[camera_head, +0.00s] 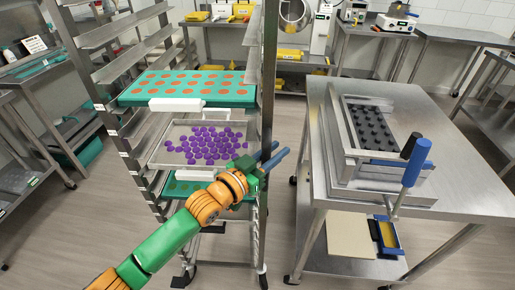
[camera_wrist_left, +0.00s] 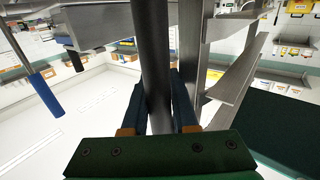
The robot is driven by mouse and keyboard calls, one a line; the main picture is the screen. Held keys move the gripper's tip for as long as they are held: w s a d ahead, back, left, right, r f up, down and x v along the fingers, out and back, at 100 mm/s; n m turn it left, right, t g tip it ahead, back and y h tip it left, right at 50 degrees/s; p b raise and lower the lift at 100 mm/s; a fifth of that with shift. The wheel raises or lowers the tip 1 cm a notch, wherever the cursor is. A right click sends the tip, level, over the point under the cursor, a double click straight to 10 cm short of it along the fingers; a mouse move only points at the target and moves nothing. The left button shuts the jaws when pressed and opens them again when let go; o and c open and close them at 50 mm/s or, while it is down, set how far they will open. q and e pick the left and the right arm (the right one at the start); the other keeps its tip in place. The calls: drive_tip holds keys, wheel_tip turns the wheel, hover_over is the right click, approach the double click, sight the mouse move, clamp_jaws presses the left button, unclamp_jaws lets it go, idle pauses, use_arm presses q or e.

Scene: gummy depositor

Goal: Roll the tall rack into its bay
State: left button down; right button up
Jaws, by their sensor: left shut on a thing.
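The tall rack (camera_head: 88,75) is a metal frame on castors, standing left of centre in the head view. It holds a teal tray of orange pieces (camera_head: 190,88), a metal tray of purple pieces (camera_head: 205,143) and a lower teal tray partly hidden by my arm. My left gripper (camera_head: 272,162) is at the rack's near right side, about the height of the purple tray. In the left wrist view its two fingers (camera_wrist_left: 159,108) are shut around a dark upright post (camera_wrist_left: 154,45) of the rack. My right gripper is out of view. I cannot tell which space is the bay.
A steel table (camera_head: 455,190) with a depositor machine (camera_head: 375,125) and a blue-handled lever (camera_head: 417,160) stands close on the right. A narrow floor strip separates it from the rack. Steel benches stand left and behind; open floor (camera_head: 60,225) shows at front left.

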use_arm(q)
drive_tip(key=shift+m+g+h, duration=0.6)
drive_tip(key=shift+g+h, duration=0.1)
drive_tip(key=shift+g, duration=0.2)
drive_tip(key=d, duration=0.1)
drive_tip(key=s+d, duration=0.1)
drive_tip(key=d, duration=0.1)
drive_tip(key=s+d, duration=0.1)
drive_tip(key=shift+d+f+b, duration=0.3)
drive_tip(key=shift+d+f, duration=0.05)
drive_tip(key=shift+f, duration=0.05)
drive_tip(key=c, duration=1)
unclamp_jaws()
drive_tip(key=shift+s+d, duration=0.1)
drive_tip(key=shift+s, duration=0.05)
drive_tip(key=shift+s+d+r, duration=0.2)
drive_tip(key=shift+s+r, duration=0.05)
